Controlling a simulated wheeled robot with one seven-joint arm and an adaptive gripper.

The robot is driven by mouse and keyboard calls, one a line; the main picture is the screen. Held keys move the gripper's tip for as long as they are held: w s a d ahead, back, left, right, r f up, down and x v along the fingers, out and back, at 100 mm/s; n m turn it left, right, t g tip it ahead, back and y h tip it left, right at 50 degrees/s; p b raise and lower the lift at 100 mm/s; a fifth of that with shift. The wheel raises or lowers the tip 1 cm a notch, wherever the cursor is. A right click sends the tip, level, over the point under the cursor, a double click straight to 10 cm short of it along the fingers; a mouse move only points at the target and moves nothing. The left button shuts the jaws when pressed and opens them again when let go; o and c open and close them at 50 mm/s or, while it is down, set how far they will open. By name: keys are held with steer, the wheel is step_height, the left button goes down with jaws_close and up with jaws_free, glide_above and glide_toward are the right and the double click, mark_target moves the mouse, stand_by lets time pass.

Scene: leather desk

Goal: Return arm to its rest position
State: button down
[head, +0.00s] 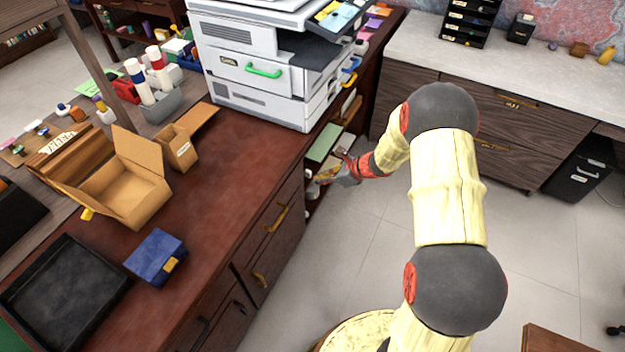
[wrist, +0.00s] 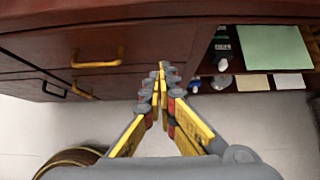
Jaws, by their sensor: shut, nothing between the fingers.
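My gripper (head: 322,180) is in front of the desk, near its open shelves and to the right of the drawers. In the wrist view my gripper (wrist: 161,82) has its yellow and grey fingers together at the tips, with nothing between them. My arm is bent, reaching from the lower right up and then left toward the desk side. The fingers are small and partly blurred against the shelves in the head view.
The leather desk (head: 215,190) bears a cardboard box (head: 125,185), a blue box (head: 155,257), a black tray (head: 60,295) and a printer (head: 265,75). Drawers with a yellow handle (wrist: 97,58) and open shelves (wrist: 235,62) are close to my gripper. The floor (head: 360,235) is clear.

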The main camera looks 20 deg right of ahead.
steer(key=shift+s+d+r, duration=0.3)
steer(key=shift+r, duration=0.1)
